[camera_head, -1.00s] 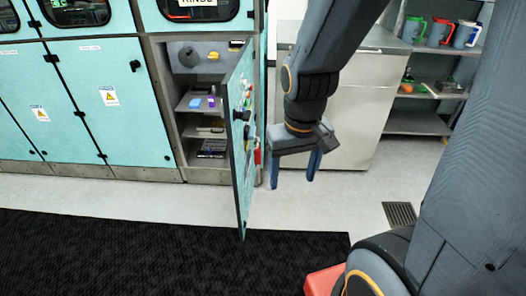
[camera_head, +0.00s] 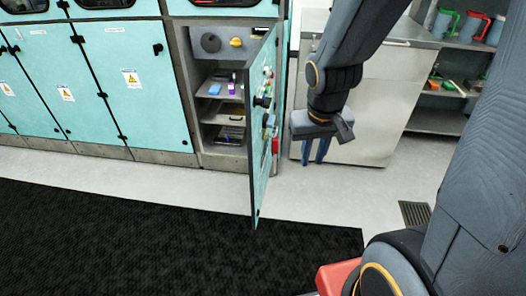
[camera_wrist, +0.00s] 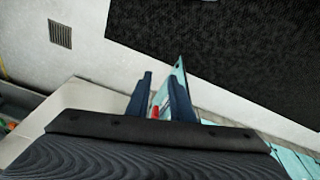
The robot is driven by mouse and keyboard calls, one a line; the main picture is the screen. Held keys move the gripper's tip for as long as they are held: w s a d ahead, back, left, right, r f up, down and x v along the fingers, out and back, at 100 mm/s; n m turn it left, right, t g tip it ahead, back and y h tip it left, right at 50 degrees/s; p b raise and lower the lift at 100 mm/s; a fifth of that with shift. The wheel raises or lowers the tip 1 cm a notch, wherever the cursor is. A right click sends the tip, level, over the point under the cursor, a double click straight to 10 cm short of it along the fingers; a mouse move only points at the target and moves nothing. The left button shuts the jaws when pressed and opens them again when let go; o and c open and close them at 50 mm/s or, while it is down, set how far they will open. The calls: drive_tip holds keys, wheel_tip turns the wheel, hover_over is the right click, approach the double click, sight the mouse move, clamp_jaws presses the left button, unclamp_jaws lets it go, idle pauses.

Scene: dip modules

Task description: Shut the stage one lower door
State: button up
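The stage one lower door (camera_head: 262,130) is a teal panel standing open, swung out from the cabinet on its right side. I see it at a steep angle, with its inner face and fittings turned right. The open compartment (camera_head: 222,95) shows shelves with small items. My gripper (camera_head: 314,151) is right of the door in the head view, blue fingers pointing down, open and empty. In the wrist view my gripper (camera_wrist: 160,90) has a gap between its fingers, and part of the door (camera_wrist: 181,73) shows just behind the right finger. I cannot tell whether they touch.
A steel counter unit (camera_head: 375,110) stands behind my gripper, with shelves of mugs (camera_head: 467,28) at the right. More teal closed doors (camera_head: 135,90) line the left. A black mat (camera_head: 150,235) covers the floor in front, with clear pale floor between.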

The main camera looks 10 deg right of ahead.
drive_tip(key=w+f+t+b, duration=0.1)
drive_tip(key=w+f, duration=0.1)
drive_tip(key=w, duration=0.2)
drive_tip(key=w+d+f+m+t+b, duration=0.1)
drive_tip(key=w+f, duration=0.2)
drive_tip(key=w, duration=0.2)
drive_tip(key=w+d+f+t+b, duration=0.1)
drive_tip(key=w+f+b, duration=0.1)
drive_tip(key=w+f, duration=0.1)
drive_tip(key=shift+w+f+m+y, duration=0.25)
drive_tip(key=shift+w+m+y, duration=0.05)
drive_tip(key=shift+w, duration=0.4)
clamp_jaws()
drive_tip(key=t+y+b, duration=0.1)
drive_tip(key=y+b, duration=0.3)
drive_tip(key=b, duration=0.1)
approach(256, 158)
wheel_tip(256, 158, down, 3)
drive_tip(key=d, duration=0.2)
drive_tip(key=shift+w+a+m+p, duration=0.15)
drive_tip(key=shift+w+a+m, duration=0.15)
drive_tip(key=shift+a, duration=0.65)
drive_tip(key=shift+w+a+m+p, duration=0.2)
drive_tip(key=shift+w+a, duration=0.1)
drive_tip(key=shift+a, duration=0.65)
